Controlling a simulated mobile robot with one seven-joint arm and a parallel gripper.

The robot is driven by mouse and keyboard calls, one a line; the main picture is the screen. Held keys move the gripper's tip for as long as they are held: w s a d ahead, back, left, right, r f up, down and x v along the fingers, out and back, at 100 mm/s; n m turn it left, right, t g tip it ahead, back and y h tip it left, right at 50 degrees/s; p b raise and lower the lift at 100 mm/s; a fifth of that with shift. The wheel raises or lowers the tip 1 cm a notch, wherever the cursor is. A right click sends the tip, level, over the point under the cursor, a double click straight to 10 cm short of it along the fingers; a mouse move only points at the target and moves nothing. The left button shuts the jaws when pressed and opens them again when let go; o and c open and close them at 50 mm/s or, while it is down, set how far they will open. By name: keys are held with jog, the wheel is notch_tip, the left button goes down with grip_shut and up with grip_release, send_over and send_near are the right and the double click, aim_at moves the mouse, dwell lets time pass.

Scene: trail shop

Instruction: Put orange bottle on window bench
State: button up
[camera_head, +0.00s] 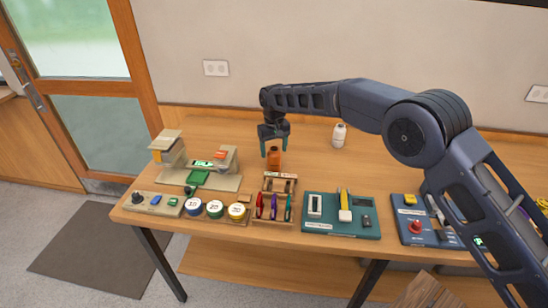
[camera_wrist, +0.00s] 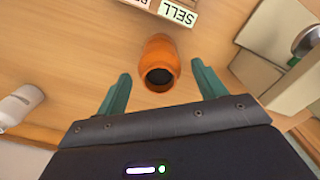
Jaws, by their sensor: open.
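The orange bottle (camera_head: 274,158) stands upright on the wooden table (camera_head: 330,160), behind the wooden rack. My gripper (camera_head: 274,146) is above the bottle in the head view, with its green fingers pointing down. In the wrist view the bottle (camera_wrist: 159,64) shows its dark round opening and lies between and just beyond the two open fingers (camera_wrist: 161,90). The fingers are apart and I see no contact with the bottle. I cannot make out a window bench for certain in either view.
A white bottle (camera_head: 339,135) stands to the right of the orange one. A wooden rack (camera_head: 274,190) with coloured items, a green tray (camera_head: 342,229), and a beige stepped stand (camera_head: 198,177) crowd the front and left. A door (camera_head: 85,80) is at the left.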

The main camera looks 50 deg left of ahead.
notch_tip(320, 180, up, 7)
jog(key=shift+f, duration=0.15)
